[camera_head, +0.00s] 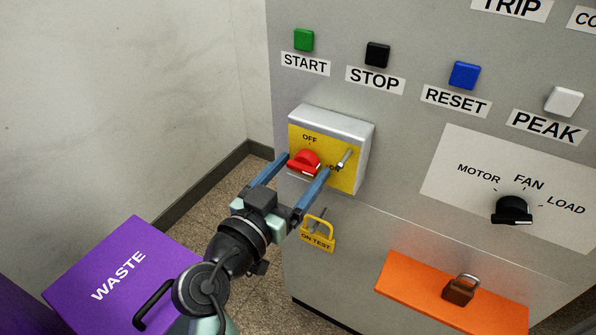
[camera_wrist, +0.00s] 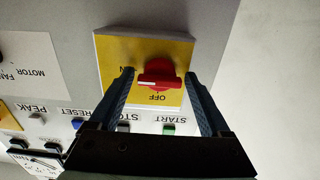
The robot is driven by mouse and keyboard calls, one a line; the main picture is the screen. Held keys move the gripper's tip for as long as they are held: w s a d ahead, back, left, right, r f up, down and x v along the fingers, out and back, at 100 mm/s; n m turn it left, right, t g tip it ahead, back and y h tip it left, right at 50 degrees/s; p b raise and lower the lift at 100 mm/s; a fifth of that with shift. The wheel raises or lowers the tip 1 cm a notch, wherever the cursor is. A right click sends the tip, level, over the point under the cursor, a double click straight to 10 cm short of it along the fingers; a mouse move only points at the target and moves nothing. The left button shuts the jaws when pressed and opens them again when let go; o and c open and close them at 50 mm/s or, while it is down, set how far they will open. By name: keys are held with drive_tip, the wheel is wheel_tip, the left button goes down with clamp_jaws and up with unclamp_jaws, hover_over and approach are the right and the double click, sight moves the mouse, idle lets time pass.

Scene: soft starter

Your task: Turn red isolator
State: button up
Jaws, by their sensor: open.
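The red isolator knob (camera_head: 305,162) sits on a yellow plate (camera_head: 347,181) on the front of a grey box on the cabinet. The plate reads OFF at the top and a partly hidden ON at the right. My gripper (camera_head: 308,166) is open, with one blue finger on each side of the knob in the picture. In the wrist view the knob (camera_wrist: 160,75) shows between the open fingers, upside down, with its white mark toward the left, near the ON label. I cannot tell whether the fingers touch the knob.
A metal pin (camera_head: 345,158) sticks out of the plate right of the knob. A yellow ON TEST tag (camera_head: 318,236) hangs below. An orange shelf (camera_head: 405,276) bears a brown padlock (camera_head: 460,289). A purple WASTE bin (camera_head: 90,250) stands at lower left. Several buttons line the panel above.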

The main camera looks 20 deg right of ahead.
drive_tip(key=c, duration=1.1)
drive_tip(key=shift+c, duration=0.2)
drive_tip(key=shift+n, duration=0.3)
drive_tip(key=n+p, duration=0.2)
drive_tip(key=n, duration=0.2)
drive_tip(key=n+p, duration=0.3)
drive_tip(key=n, duration=0.2)
drive_tip(key=shift+r, duration=0.1)
drive_tip(key=n+p, duration=0.3)
drive_tip(key=n, duration=0.1)
drive_tip(key=shift+s+n, duration=0.1)
drive_tip(key=shift+n, duration=0.2)
drive_tip(key=shift+n+p, duration=1.15)
drive_tip(key=shift+n, duration=0.65)
